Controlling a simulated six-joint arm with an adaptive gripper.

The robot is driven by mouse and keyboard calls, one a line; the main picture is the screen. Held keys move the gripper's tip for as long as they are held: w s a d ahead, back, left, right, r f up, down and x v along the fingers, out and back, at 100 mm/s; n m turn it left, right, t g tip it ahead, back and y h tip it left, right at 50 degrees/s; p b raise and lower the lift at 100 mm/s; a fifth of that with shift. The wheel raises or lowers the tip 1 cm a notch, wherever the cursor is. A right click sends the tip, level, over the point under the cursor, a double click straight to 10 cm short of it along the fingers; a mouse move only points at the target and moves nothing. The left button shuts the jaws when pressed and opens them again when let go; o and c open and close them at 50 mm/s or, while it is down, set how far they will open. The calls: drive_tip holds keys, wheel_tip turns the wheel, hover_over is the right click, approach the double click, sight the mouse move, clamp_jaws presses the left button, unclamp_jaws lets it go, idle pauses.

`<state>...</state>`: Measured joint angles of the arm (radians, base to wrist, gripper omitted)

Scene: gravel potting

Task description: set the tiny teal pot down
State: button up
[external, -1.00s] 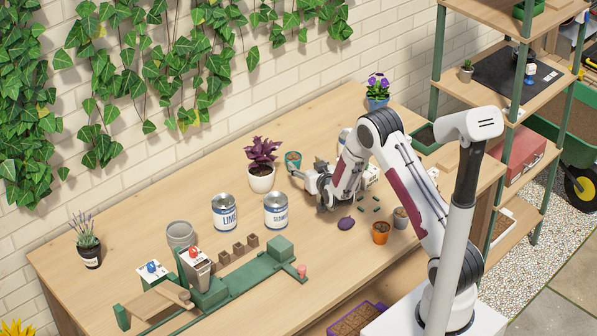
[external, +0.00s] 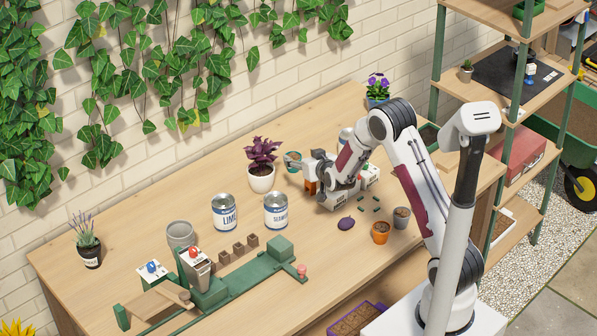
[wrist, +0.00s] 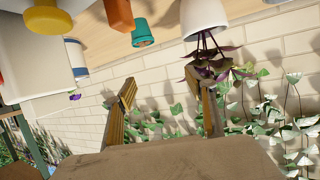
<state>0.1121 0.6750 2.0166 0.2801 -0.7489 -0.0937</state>
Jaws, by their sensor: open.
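The tiny teal pot (external: 292,156) stands upright on the wooden table, right of the white pot with the purple-leaved plant. In the wrist view, which is turned upside down, the teal pot (wrist: 143,35) is near the top, on the table and clear of my fingers. My gripper (external: 303,164) is close to the teal pot, to its right in the external view. Its two fingers (wrist: 161,83) are spread with nothing between them. The external view does not clearly show the gap between fingers and pot.
The white pot (external: 261,183) with the purple-leaved plant is close by on the left. An orange-brown block (external: 311,187) is beneath my gripper. Labelled tins (external: 276,211) stand in front to the left.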

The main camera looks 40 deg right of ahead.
drive_tip(key=s+a+r+n+g+y, duration=0.1)
drive_tip(key=s+a+r+g+y, duration=0.1)
drive_tip(key=s+a+r, duration=0.5)
drive_tip(key=s+a+r+n+g+y, duration=0.1)
drive_tip(key=s+a+r+y, duration=0.15)
drive_tip(key=s+r, duration=0.65)
drive_tip(key=s+a+n+g, duration=0.1)
drive_tip(key=s+g, duration=0.1)
drive_tip(key=s, duration=1.3)
drive_tip(key=s+a+n+g, duration=0.1)
drive_tip(key=s+a+g, duration=0.1)
drive_tip(key=s, duration=1.3)
drive_tip(key=shift+s+a, duration=0.15)
drive_tip(key=shift+s, duration=0.1)
